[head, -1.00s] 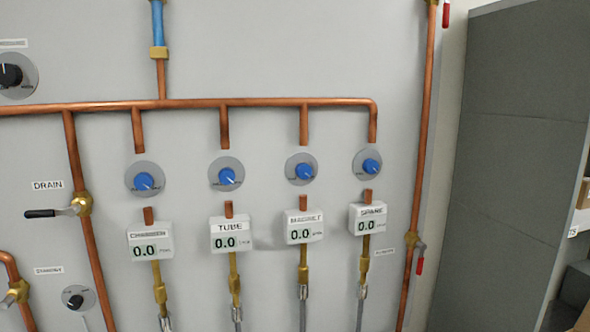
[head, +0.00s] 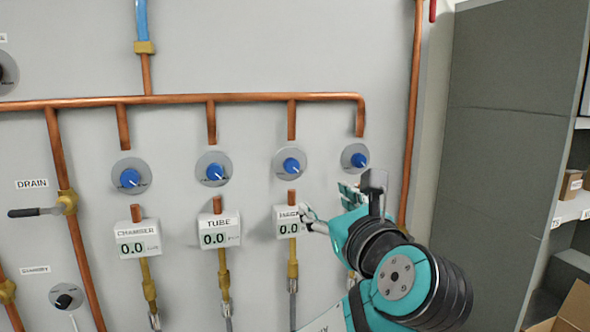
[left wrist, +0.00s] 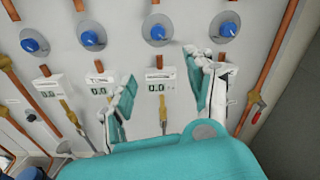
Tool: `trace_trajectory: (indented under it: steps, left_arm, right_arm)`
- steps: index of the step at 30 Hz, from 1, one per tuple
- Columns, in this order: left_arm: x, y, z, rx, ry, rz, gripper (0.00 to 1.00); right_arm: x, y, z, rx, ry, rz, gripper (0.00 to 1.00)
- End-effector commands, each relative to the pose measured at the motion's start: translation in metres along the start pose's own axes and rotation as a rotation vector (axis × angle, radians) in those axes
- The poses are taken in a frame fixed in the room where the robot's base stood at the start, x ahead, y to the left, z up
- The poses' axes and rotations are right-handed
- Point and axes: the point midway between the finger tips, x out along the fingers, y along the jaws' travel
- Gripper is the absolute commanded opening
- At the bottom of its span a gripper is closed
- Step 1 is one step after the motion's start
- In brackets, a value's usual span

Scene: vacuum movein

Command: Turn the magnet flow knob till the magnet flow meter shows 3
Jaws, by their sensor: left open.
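The blue magnet flow knob (head: 291,165) sits on a grey round plate on the panel; it also shows in the left wrist view (left wrist: 157,33). Below it is the magnet flow meter (head: 287,229), reading 0.0, partly covered by my gripper in the head view; the left wrist view shows it (left wrist: 160,85) between my fingers. My left gripper (head: 326,202) is open and empty, in front of the panel below and right of the magnet knob, touching no knob that I can see. In the left wrist view its fingers (left wrist: 162,82) spread either side of the meter. My right gripper is not in view.
Blue knobs for chamber (head: 129,178), tube (head: 214,172) and spare (head: 355,157) stand in the same row. The chamber meter (head: 138,240) and tube meter (head: 219,231) read 0.0. My arm hides the spare meter in the head view. Copper pipe (head: 180,100) runs above.

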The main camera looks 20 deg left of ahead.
Motion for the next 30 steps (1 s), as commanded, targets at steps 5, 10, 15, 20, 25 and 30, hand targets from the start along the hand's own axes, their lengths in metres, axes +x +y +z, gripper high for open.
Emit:
trace_trajectory:
  steps: [5,10,15,20,25,30]
  left_arm:
    - [0.0,-0.002,0.015,0.045,-0.038,0.011,0.55]
    - [0.022,-0.001,0.018,0.045,-0.039,0.014,0.55]
    - [0.059,0.0,0.02,0.045,-0.037,0.017,0.55]
    - [0.072,-0.005,0.022,0.044,-0.046,-0.001,0.55]
    - [0.102,-0.001,0.021,0.043,-0.03,0.016,0.55]
    - [0.136,-0.001,0.021,0.041,-0.029,0.013,0.55]
  right_arm:
    - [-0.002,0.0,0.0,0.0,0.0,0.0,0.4]
    - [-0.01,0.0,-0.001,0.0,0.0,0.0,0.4]
    - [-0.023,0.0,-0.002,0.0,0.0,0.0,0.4]
    - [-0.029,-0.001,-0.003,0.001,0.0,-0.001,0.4]
    - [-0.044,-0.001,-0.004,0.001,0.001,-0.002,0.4]
    - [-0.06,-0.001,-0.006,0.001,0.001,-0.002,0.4]
